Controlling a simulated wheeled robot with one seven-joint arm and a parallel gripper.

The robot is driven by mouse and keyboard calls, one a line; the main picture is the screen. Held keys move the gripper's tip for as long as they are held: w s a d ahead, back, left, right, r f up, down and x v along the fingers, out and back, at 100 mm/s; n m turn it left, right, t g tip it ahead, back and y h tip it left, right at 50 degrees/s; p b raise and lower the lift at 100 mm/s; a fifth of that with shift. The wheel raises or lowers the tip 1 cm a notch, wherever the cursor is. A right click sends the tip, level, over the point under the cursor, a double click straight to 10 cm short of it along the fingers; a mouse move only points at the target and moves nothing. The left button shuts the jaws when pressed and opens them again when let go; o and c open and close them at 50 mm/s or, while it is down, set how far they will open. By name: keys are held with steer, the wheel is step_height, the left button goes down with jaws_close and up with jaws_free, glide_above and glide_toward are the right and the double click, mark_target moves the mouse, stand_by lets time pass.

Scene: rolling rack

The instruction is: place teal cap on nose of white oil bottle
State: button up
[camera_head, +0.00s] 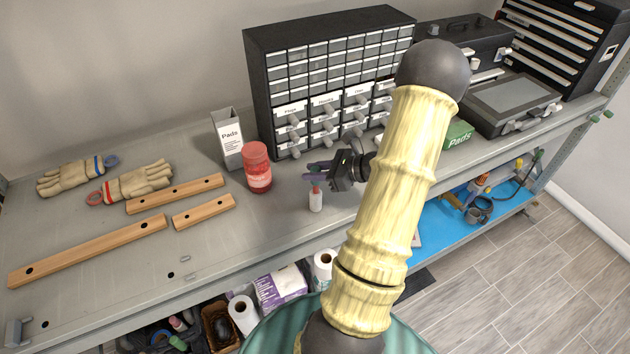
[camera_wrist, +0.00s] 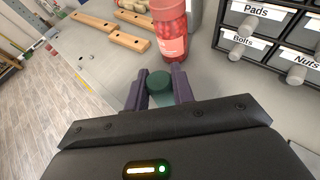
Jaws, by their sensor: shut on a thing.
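The white oil bottle (camera_head: 316,201) stands upright on the grey bench top in the head view, with a reddish part at its top. My gripper (camera_head: 316,172) is directly above the bottle, its dark fingers level with the bottle's top end. In the wrist view my gripper (camera_wrist: 158,88) is shut on the round teal cap (camera_wrist: 158,80), which sits between the two purple fingers. The bottle is hidden below the cap and gripper in the wrist view. I cannot tell whether the cap touches the bottle's nose.
A drawer cabinet (camera_head: 288,83) stands behind my gripper. Wooden bars (camera_head: 90,250) and gloves (camera_head: 137,182) lie at the left. The bench's front edge is close.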

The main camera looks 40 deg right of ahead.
steer(key=shift+w+f+p, duration=0.1)
steer(key=shift+f+p, duration=0.5)
steer(key=shift+f, duration=1.4)
steer(key=o, duration=1)
steer(key=shift+d, duration=0.1)
steer(key=shift+c, duration=0.2)
steer(key=shift+s, duration=0.2)
steer(key=shift+w, duration=0.1)
steer(key=b+v, duration=0.4)
steer(key=v, duration=0.8)
steer(key=shift+b, duration=0.3)
steer(key=shift+r, duration=0.1)
